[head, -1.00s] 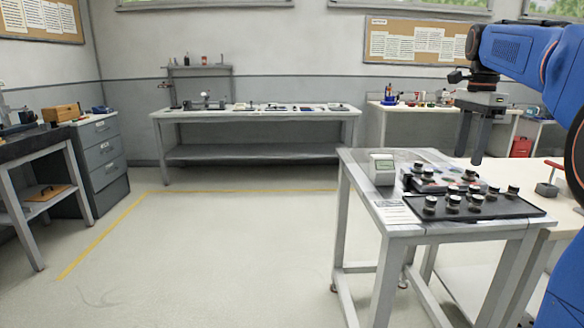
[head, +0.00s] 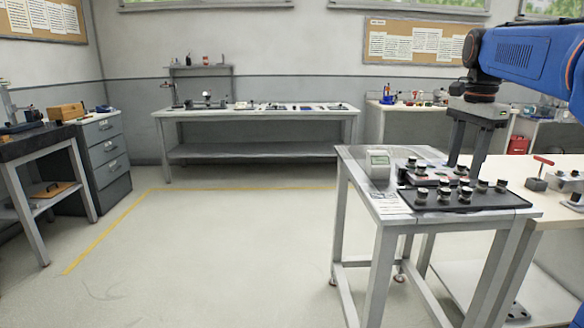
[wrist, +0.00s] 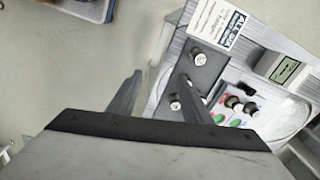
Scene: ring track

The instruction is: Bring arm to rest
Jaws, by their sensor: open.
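My blue arm (head: 525,52) reaches in from the right edge of the head view. My gripper (head: 466,165) points down with its two dark fingers apart, over or just behind the black tray on the grey table, with nothing seen between them. In the wrist view my gripper (wrist: 160,90) also shows its fingers spread, the right one overlapping the dark tray and the left one over floor. I cannot tell how high the fingertips are above the table.
A grey table (head: 378,212) carries a black tray (head: 425,202) with several dark-and-white knobs, and a small display box (head: 378,165). A wooden-topped bench (head: 548,208) adjoins at right. The floor (head: 220,255) at left is open.

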